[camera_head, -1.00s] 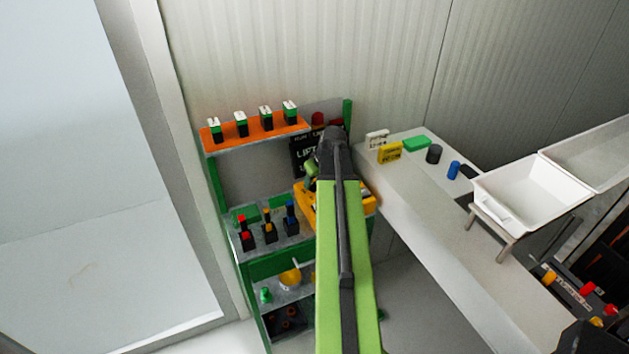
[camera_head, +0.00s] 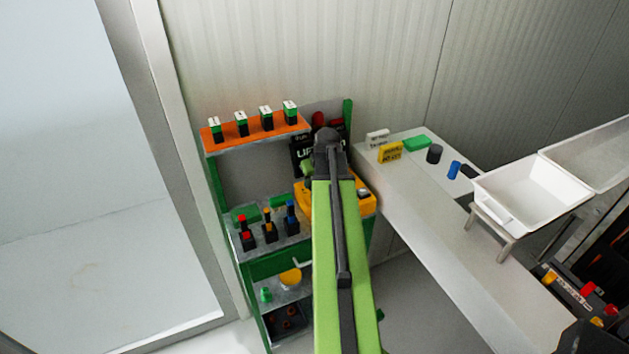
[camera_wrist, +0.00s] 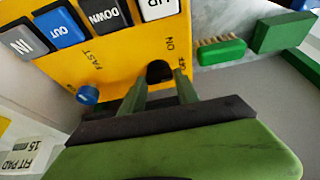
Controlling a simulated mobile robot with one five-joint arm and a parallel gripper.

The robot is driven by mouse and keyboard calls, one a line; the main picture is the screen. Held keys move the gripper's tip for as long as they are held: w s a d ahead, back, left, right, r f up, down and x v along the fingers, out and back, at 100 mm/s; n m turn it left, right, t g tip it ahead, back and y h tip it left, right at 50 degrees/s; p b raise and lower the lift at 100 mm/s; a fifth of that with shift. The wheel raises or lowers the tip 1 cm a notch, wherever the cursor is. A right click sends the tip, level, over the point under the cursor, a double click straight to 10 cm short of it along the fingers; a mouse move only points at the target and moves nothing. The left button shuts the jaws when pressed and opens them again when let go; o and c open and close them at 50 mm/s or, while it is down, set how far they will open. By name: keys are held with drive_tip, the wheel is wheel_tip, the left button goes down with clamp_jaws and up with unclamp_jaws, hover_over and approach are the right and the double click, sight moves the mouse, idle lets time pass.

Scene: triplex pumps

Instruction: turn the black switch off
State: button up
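The yellow control box (camera_wrist: 125,65) fills the upper left of the wrist view. The black switch (camera_wrist: 159,69) is on its lower right part, beside the printed words ON and OFF. My gripper (camera_wrist: 161,77) is open, with one green finger on each side of the switch. I cannot tell whether either finger touches it, and its lower part is partly hidden. In the head view the box (camera_head: 366,203) stands on the green shelf unit, mostly behind my arm, and the switch is hidden.
The box also carries a blue knob (camera_wrist: 88,95) and several push buttons, among them a blue one (camera_wrist: 58,28). A green brush (camera_wrist: 221,50) and a green block (camera_wrist: 283,32) lie to the right. In the head view a white bench (camera_head: 440,235) extends to the right of the shelf.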

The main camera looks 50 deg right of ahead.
drive_tip(key=shift+o, duration=0.6)
drive_tip(key=shift+r, duration=0.2)
drive_tip(key=p+v, duration=1.6)
drive_tip(key=v, duration=0.1)
drive_tip(key=shift+s, duration=0.2)
drive_tip(key=shift+f, duration=0.1)
